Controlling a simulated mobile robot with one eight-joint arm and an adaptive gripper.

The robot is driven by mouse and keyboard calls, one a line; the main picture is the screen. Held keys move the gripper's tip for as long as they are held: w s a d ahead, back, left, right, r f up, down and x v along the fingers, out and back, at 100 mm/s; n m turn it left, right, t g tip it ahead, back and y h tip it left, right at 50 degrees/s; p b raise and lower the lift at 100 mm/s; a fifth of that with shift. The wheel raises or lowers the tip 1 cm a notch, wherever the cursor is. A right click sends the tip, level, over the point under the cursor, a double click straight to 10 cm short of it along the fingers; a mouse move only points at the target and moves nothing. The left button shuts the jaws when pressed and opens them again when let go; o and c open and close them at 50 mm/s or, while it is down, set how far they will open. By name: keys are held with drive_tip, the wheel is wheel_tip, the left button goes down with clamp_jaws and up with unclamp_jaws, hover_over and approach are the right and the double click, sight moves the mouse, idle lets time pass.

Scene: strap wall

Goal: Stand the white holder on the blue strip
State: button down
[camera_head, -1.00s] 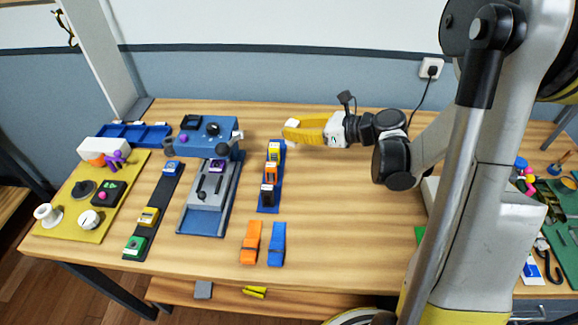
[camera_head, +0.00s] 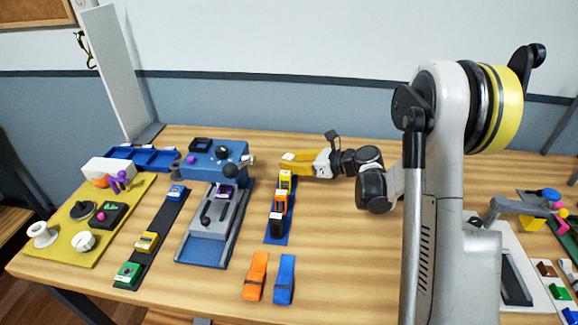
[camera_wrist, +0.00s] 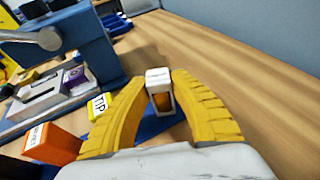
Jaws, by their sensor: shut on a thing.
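In the head view the gripper (camera_head: 288,166) is at the far end of the blue strip (camera_head: 278,240), with the white holder's top (camera_head: 288,156) just showing. The strip also shows under the fingers in the wrist view (camera_wrist: 152,127). On it stand a yellow holder (camera_head: 285,181), an orange holder (camera_head: 280,202) and a black holder (camera_head: 276,224). I cannot tell whether the white holder touches the strip.
Left of the strip stands a blue and grey machine (camera_head: 212,205) with a lever. A black strip (camera_head: 155,235) with coloured holders lies farther left. Orange (camera_head: 256,276) and blue (camera_head: 285,279) straps lie in front.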

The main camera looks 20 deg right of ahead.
drive_tip(key=shift+r, duration=0.1)
drive_tip(key=shift+f, duration=0.25)
drive_tip(key=c, duration=1.6)
unclamp_jaws()
drive_tip(key=shift+o, duration=0.2)
drive_tip(key=shift+r, duration=0.1)
